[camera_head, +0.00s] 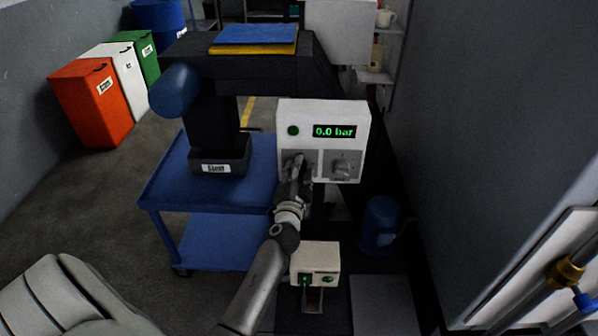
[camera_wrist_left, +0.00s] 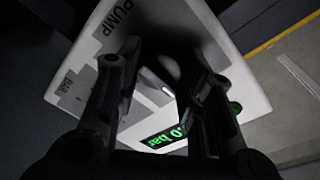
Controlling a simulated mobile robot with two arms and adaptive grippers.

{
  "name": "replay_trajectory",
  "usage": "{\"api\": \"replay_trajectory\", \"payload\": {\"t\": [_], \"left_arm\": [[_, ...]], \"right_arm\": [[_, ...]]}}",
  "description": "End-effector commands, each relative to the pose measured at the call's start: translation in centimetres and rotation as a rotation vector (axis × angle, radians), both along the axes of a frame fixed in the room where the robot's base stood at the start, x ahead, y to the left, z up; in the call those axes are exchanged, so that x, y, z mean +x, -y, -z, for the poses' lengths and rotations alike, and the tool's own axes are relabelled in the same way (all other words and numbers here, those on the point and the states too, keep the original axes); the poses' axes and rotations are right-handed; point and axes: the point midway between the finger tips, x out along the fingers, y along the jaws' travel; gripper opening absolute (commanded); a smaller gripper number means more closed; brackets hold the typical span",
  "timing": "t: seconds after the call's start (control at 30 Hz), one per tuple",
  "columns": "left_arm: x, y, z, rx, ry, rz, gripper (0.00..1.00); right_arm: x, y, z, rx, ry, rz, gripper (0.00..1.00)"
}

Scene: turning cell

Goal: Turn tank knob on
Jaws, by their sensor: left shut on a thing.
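The white control box (camera_head: 324,112) has a green 0.0 bar display (camera_head: 334,131) and a green lamp (camera_head: 293,130). Its right knob (camera_head: 343,168) is in plain view. My left gripper (camera_head: 296,168) covers the left knob in the head view. In the left wrist view the box is turned around, and my left gripper (camera_wrist_left: 158,68) has its fingers on both sides of the tank knob (camera_wrist_left: 158,82), shut on it. The word PUMP shows beside the other knob; the tank knob's own label is hidden. My right gripper is out of view.
A blue cart (camera_head: 165,186) stands left of the box. A small cream box (camera_head: 316,259) with green buttons is below my left arm. A blue container (camera_head: 381,222) stands at lower right. A grey wall closes the right side.

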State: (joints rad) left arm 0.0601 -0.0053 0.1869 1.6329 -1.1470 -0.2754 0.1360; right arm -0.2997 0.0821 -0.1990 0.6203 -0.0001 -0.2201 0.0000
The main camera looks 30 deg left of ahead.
Motion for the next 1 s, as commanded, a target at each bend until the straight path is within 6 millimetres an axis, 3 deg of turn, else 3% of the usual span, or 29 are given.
{"api": "replay_trajectory", "payload": {"t": [0.37,1.0], "left_arm": [[0.0,0.1,-0.1,0.085,-0.054,0.001,0.12],[0.1,0.2,-0.3,0.572,-0.352,0.002,0.12]], "right_arm": [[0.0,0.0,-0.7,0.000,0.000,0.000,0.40],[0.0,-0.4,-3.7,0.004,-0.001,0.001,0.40]]}}
